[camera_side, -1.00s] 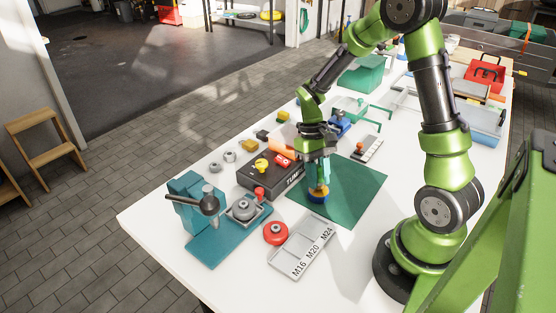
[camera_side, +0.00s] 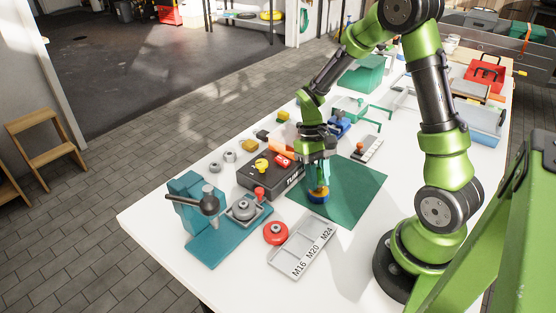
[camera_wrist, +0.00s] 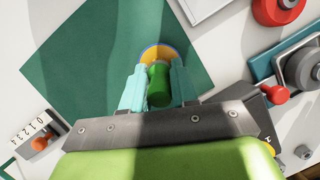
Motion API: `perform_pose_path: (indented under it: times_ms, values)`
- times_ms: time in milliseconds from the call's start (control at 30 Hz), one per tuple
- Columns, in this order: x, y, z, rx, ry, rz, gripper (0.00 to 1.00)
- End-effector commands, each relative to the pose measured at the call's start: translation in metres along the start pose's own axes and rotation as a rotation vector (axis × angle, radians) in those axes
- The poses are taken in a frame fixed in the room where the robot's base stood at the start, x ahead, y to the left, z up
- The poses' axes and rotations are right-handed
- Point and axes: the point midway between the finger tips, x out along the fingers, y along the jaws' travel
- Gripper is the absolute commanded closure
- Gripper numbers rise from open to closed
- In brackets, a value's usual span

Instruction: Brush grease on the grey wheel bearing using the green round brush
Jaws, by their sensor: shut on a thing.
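My gripper (camera_side: 317,180) is shut on the green round brush (camera_wrist: 159,88), which shows between its teal fingers in the wrist view. The brush stands over a small round tin (camera_side: 318,197) with a blue rim and yellow-orange contents on the dark green mat (camera_side: 352,190). The tin also shows in the wrist view (camera_wrist: 168,50). The brush hides part of it, and I cannot tell whether the bristles touch the contents. The grey wheel bearing (camera_side: 243,209) sits on the teal fixture (camera_side: 212,246), left of my gripper, and partly shows at the wrist view's right edge.
A black box (camera_side: 262,183) with yellow and red parts on top stands just left of my gripper. A red round part (camera_side: 276,233) and a grey tray marked M16, M20, M24 (camera_side: 288,262) lie in front. The mat's right side is clear.

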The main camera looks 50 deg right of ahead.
Motion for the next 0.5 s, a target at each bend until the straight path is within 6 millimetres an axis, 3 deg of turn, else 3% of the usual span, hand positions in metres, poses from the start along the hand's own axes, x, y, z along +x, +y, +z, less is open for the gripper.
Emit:
perform_pose_path:
  times_ms: [500]
  values:
    - [-0.0016, 0.0001, 0.0006, -0.003, 0.0, 0.002, 1.0]
